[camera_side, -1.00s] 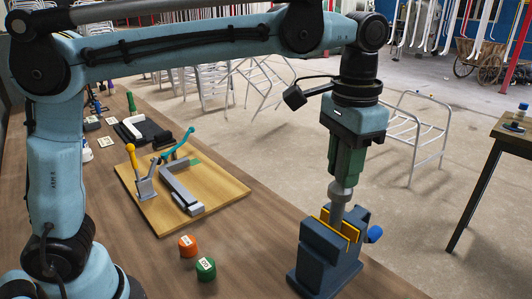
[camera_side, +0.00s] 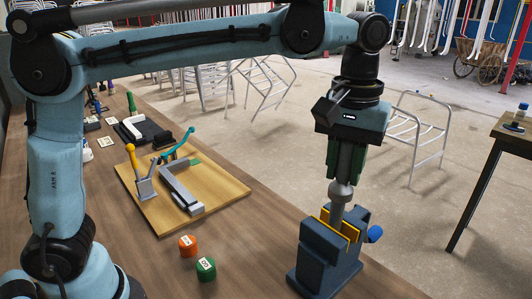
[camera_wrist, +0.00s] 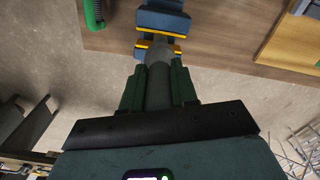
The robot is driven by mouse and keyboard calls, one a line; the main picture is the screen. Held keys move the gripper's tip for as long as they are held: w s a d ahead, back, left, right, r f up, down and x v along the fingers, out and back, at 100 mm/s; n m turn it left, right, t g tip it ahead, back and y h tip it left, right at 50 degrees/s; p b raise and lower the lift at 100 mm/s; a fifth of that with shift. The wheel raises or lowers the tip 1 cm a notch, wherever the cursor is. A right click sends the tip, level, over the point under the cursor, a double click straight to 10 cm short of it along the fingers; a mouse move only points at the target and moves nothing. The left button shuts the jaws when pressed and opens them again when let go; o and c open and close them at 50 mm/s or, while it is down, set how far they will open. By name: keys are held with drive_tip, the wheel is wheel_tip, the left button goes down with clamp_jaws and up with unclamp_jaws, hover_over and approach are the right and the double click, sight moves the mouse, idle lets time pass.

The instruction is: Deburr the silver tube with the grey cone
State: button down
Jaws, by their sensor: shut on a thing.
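My gripper (camera_side: 345,170) points straight down with its green fingers shut on the shaft of the grey cone (camera_side: 341,194). The cone's wide part sits at the upper end of the silver tube (camera_side: 337,213); they appear to touch. The tube stands nearly upright in the dark blue vise (camera_side: 322,258), between its yellow jaw pads (camera_side: 348,232). In the wrist view, my gripper (camera_wrist: 158,75) has the grey shaft (camera_wrist: 158,93) between its fingers, with the vise (camera_wrist: 163,20) beyond. The contact at the tube's rim is hidden.
An orange block (camera_side: 188,245) and a green block (camera_side: 206,268) lie left of the vise. A wooden board (camera_side: 225,188) with a toggle clamp (camera_side: 143,180) lies farther back on the bench (camera_side: 255,240). Chair frames (camera_side: 415,140) stand on the floor behind.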

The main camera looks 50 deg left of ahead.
drive_tip(key=m, duration=0.8)
drive_tip(key=shift+a, duration=0.1)
drive_tip(key=n, duration=0.3)
drive_tip(key=shift+n, duration=0.4)
drive_tip(key=n, duration=0.4)
drive_tip(key=shift+f, duration=0.15)
